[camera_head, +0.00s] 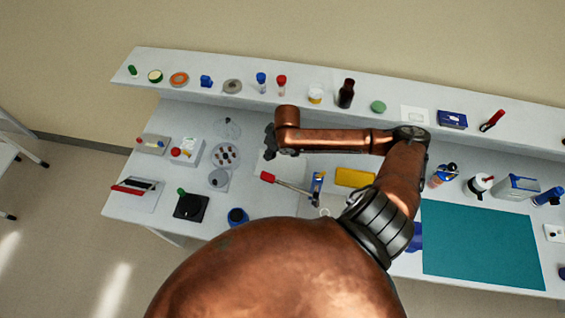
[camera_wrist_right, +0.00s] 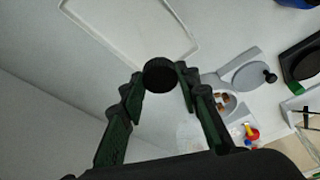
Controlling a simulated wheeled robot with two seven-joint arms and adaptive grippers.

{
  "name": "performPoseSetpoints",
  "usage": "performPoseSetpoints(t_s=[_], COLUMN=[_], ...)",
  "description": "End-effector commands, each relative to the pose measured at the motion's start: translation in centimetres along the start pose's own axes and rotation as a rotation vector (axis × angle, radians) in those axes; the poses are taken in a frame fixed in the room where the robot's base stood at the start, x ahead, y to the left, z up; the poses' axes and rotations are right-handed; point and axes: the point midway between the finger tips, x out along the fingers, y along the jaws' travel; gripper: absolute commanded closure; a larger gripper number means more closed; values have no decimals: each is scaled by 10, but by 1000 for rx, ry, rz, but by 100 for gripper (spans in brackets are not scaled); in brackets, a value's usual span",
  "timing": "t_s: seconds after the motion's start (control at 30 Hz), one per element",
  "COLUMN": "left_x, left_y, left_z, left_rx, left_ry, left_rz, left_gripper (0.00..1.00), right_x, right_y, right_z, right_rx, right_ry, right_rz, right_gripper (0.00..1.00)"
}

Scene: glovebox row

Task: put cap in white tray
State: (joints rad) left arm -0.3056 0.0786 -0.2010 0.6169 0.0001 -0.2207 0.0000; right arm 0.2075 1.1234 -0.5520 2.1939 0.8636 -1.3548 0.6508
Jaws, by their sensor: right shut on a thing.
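A dark round cap (camera_wrist_right: 159,75) sits between the fingertips of my right gripper (camera_wrist_right: 160,82) in the right wrist view. The fingers are shut on it. The white tray (camera_wrist_right: 130,28) is a shallow rimmed shape at the top of that view, beyond the cap and apart from it in the picture. In the head view my right gripper (camera_head: 270,143) hangs over the bench beside the white tray (camera_head: 262,167), which is partly hidden by my arm. The cap cannot be made out there. My left gripper is not in view.
A red-handled tool (camera_head: 268,177) and a yellow block (camera_head: 355,177) lie near my arm. Round dishes (camera_head: 224,155) stand to the left. A raised shelf (camera_head: 210,85) with bottles and small items runs along the back. A teal mat (camera_head: 480,245) lies clear at right.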

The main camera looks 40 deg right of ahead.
Motion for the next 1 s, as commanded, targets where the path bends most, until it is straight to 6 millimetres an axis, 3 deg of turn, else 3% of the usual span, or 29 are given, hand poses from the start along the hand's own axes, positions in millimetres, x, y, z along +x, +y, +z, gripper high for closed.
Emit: performPoseSetpoints(t_s=[0.03,0.2,0.5,1.0], left_x=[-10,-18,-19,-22], left_y=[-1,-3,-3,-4], left_z=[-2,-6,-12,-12], left_rx=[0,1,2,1], left_ry=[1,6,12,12], left_rz=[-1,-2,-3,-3], left_gripper=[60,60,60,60], right_x=[-3,1,49,98], right_y=[10,27,28,28], right_z=[10,27,42,56], right_rx=[-10,-49,-56,-57], right_ry=[-5,-2,-1,0], right_rz=[-1,-13,-18,-16], right_gripper=[79,79,79,79])
